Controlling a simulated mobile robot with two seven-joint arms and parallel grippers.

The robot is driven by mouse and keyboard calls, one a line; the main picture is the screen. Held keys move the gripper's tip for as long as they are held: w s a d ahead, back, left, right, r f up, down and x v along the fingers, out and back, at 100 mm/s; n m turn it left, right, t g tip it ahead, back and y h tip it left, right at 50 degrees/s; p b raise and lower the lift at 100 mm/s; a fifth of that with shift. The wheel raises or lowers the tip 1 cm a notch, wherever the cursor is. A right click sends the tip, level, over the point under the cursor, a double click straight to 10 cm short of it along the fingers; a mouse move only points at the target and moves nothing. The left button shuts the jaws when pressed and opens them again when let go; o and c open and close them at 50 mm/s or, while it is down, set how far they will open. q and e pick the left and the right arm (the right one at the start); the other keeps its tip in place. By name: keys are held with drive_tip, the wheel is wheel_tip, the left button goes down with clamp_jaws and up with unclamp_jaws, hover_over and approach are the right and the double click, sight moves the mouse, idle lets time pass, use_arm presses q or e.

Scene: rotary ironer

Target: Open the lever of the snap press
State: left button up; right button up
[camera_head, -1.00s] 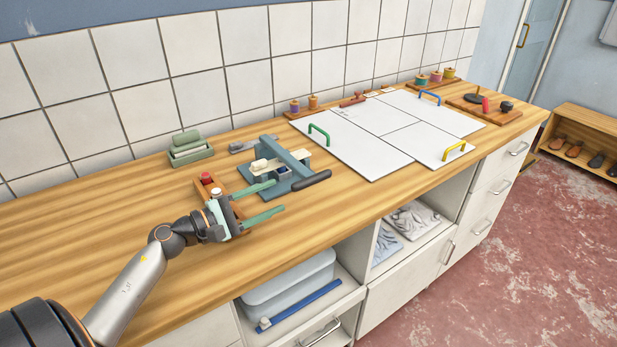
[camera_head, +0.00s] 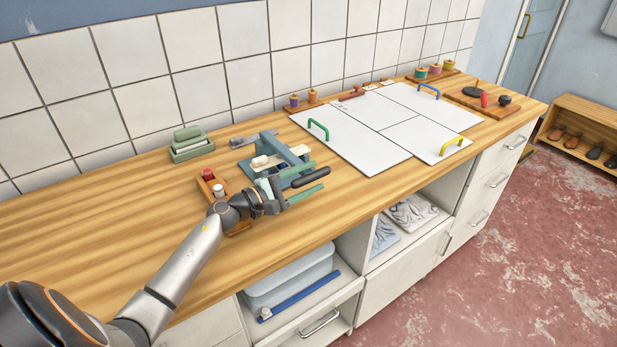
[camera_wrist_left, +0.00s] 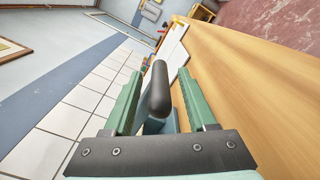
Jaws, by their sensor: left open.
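The snap press (camera_head: 262,163) is a blue-grey device on the wooden worktop, partly hidden by my left gripper. Its lever ends in a black grip (camera_head: 311,177) that points right toward the front edge and lies low. My left gripper (camera_head: 319,175) is open, with one green finger on each side of the black grip. In the left wrist view the black grip (camera_wrist_left: 159,88) stands between the two fingers of my left gripper (camera_wrist_left: 160,74), with gaps on both sides. My right gripper is not in view.
A wooden tray with small knobs (camera_head: 207,175) sits just left of the press, by my wrist. A green box (camera_head: 190,146) stands behind. White panels with a green handle (camera_head: 318,129) lie to the right. The worktop in front is clear.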

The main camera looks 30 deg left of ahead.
use_arm(q)
drive_tip(key=shift+c, duration=0.3)
clamp_jaws()
drive_tip(key=shift+f, duration=0.1)
